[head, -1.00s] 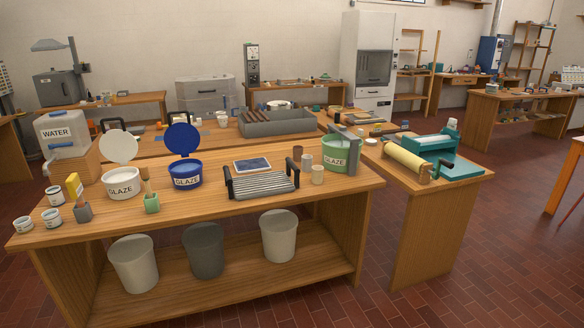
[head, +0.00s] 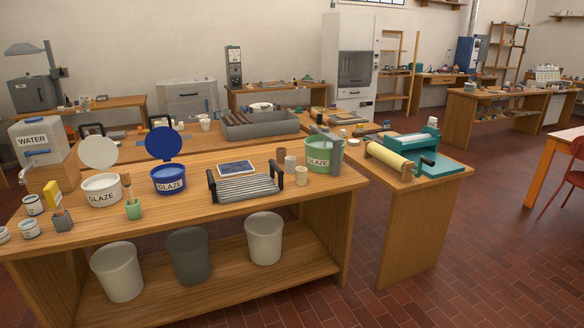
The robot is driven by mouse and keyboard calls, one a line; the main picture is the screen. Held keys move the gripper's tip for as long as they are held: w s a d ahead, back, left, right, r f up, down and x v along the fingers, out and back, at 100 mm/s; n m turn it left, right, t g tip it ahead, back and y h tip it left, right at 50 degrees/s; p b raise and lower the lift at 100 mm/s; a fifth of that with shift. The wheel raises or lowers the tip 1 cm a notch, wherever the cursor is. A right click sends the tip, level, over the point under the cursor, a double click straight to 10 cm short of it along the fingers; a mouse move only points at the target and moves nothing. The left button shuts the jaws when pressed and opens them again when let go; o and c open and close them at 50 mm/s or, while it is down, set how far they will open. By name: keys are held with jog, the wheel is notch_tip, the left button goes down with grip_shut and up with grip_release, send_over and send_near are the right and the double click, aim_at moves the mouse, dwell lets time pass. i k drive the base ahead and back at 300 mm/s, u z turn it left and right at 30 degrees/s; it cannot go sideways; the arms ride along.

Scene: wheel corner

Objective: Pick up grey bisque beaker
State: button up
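Three small beakers stand close together on the wooden glazing table, left of the green glaze bucket (head: 318,152). The back one is a brown beaker (head: 281,155). The middle one is a greyish-tan beaker (head: 290,164), which looks closest to the grey bisque beaker, though its exact colour is hard to tell at this size. The front one is a cream beaker (head: 301,176). All are upright. My gripper does not show in the head view.
The glazing table (head: 215,219) also holds a ribbed rack with dark handles (head: 245,187), a blue-lidded glaze bucket (head: 169,181) and a white glaze bucket (head: 102,190). A slab roller (head: 400,158) sits on the right-hand table. The brick floor (head: 480,260) at right front is open.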

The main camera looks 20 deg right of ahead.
aim_at(290, 162)
jog(key=z, duration=0.05)
jog(key=i, duration=0.95)
jog(key=u, duration=0.05)
